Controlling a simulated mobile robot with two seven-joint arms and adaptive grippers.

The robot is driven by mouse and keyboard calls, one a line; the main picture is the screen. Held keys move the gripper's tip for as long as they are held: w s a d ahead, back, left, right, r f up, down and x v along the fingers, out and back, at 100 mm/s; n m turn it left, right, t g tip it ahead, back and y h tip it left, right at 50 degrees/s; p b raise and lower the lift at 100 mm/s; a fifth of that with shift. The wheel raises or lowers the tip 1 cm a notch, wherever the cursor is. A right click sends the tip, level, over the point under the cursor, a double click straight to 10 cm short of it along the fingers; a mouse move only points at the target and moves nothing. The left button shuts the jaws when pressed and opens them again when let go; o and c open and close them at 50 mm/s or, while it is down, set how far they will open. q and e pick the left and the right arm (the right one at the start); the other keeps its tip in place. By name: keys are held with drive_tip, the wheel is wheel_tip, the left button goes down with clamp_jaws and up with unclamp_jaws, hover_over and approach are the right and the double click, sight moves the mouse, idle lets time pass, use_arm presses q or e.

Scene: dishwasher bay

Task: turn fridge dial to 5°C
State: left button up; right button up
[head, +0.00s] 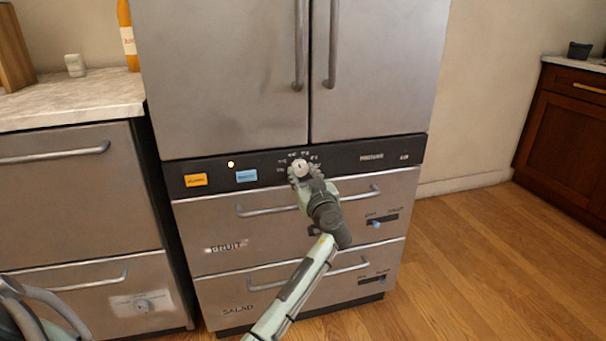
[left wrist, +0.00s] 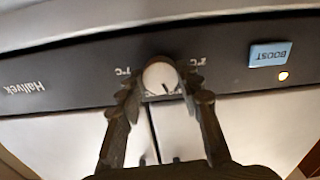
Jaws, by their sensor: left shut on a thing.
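The fridge dial (head: 300,165) is a pale round knob on the dark control strip between the steel doors and the drawers. It also shows in the left wrist view (left wrist: 160,76), upside down, with a dark pointer mark on its face. Small °C marks sit around it, but the finger tips hide some, and I cannot tell which value the pointer is at. My left gripper (head: 302,174) is at the dial, its two dark fingers on either side of the knob and shut on it. My right gripper is not in view.
The strip carries a blue BOOST label (left wrist: 270,55), a lit indicator (head: 231,164) and an orange label (head: 196,180). Drawer handles and sliders, such as the blue one (head: 376,224), lie below. A counter (head: 70,100) stands left; the wooden floor at right is clear.

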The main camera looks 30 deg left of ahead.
use_arm(q)
drive_tip(key=shift+m, duration=4.1)
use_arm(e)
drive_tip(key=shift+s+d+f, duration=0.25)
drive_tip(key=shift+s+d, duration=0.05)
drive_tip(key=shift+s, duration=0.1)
use_arm(q)
drive_tip(key=o, duration=1.2)
drive_tip(key=shift+c, duration=0.2)
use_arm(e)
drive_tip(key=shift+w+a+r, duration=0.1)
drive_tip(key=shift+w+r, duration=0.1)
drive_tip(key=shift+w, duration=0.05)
